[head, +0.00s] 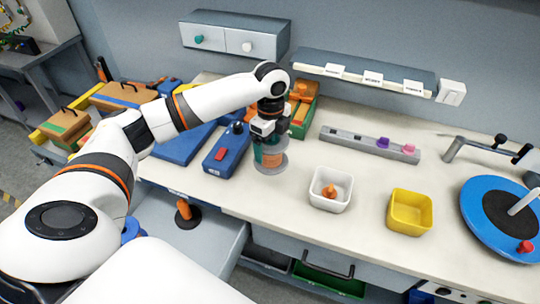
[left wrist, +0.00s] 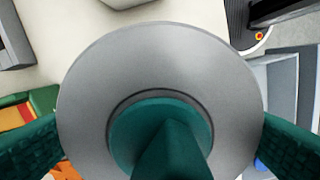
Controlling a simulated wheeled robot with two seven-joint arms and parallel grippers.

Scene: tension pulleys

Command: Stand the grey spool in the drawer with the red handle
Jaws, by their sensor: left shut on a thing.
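The grey spool (head: 272,168) is upright at the back-left part of the bench, and my left gripper (head: 268,148) is shut on it from above. In the left wrist view its round grey flange (left wrist: 90,100) fills the middle, with a teal core at its centre and a teal finger at each side. I cannot tell whether its lower flange touches the bench top. A wall unit shows two shut drawers, one with a teal knob (head: 199,39) and one with a white knob (head: 246,47). I cannot make out a drawer with a red handle. My right gripper is not in view.
A blue box with a red part (head: 219,155) stands close left of the spool. A white bin (head: 330,203), a yellow bin (head: 407,222) and a grey rail (head: 350,141) lie to the right. A blue disc (head: 480,205) is far right. A black-handled drawer (head: 300,255) is below the bench.

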